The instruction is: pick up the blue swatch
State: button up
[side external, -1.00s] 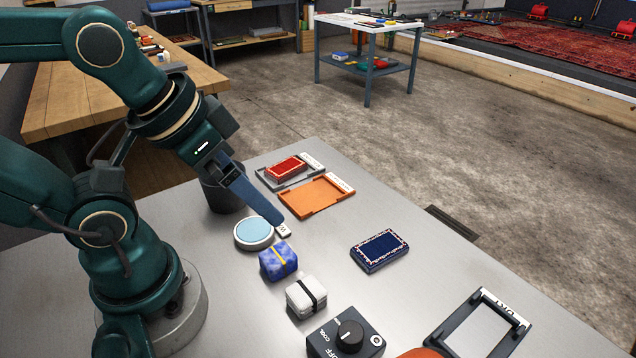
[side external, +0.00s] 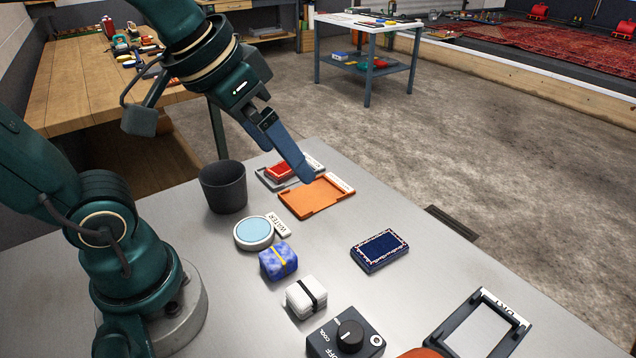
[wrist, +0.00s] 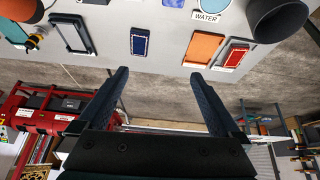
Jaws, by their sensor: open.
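The blue swatch (side external: 380,249) is a dark blue rectangle with a patterned pale and red border. It lies flat on the grey table, right of centre in the side view, and shows near the top of the wrist view (wrist: 139,43). My gripper (side external: 308,181) is raised, with its fingertips in front of the orange tray in the side view. In the wrist view my gripper (wrist: 160,75) has its two fingers wide apart with nothing between them. The swatch is apart from the fingers.
An orange tray (side external: 335,205) and a grey tray with a red swatch (side external: 277,171) lie at the back.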

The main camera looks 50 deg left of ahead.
jog(key=w+d+g, duration=0.1)
jog(key=w, duration=0.5)
jog(key=m+g, duration=0.1)
jog(key=g, duration=0.4)
send_over(381, 246)
notch_tip(381, 246, down, 15)
jog(key=shift+a+r, duration=0.1)
jog(key=shift+f, duration=2.5)
jog(key=c, duration=1.4)
